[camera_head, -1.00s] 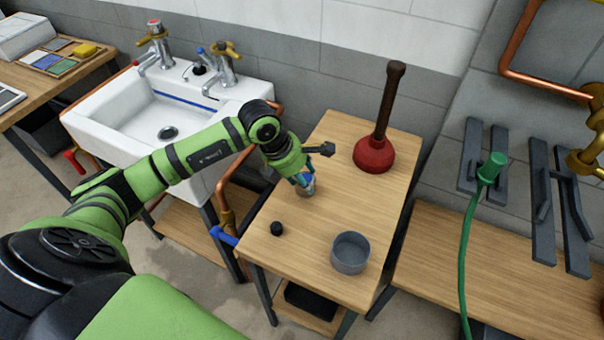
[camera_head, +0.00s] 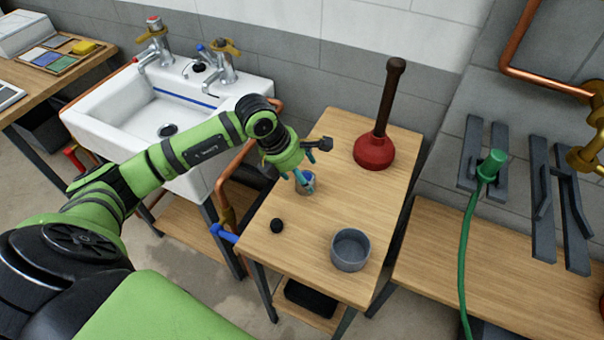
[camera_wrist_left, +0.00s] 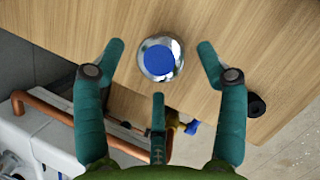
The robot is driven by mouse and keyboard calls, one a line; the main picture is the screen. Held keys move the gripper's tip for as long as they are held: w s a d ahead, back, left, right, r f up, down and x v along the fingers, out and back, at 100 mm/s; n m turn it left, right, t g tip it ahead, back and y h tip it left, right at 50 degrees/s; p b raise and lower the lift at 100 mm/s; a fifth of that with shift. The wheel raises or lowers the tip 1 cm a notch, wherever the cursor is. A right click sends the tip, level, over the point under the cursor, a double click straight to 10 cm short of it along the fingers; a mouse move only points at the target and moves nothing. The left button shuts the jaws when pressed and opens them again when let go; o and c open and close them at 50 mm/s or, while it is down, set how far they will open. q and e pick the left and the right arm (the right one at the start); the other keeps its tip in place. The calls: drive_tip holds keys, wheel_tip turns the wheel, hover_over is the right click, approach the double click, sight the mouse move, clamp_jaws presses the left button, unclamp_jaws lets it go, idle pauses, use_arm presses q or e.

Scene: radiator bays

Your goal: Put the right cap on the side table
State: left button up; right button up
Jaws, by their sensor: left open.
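The right cap, a small chrome piece with a blue top (camera_head: 306,182), stands upright on the wooden side table (camera_head: 320,215). In the left wrist view the cap (camera_wrist_left: 160,58) shows from above, its blue disc facing up. My left gripper (camera_head: 303,180) is open just above and around it. In the wrist view its teal fingers (camera_wrist_left: 160,75) are spread, with gaps between them and the cap. My right gripper is not in view.
On the side table are a red plunger (camera_head: 374,152), a grey round bowl (camera_head: 350,250) and a small black knob (camera_head: 277,226). The white sink (camera_head: 120,115) with two taps stands to the left. A green hose (camera_head: 466,250) hangs at the right.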

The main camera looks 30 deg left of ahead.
use_arm(q)
drive_tip(key=b+v, duration=0.1)
drive_tip(key=v, duration=0.9)
drive_tip(key=shift+s+r, duration=0.15)
drive_tip(key=shift+r, duration=0.2)
drive_tip(key=shift+a, duration=0.1)
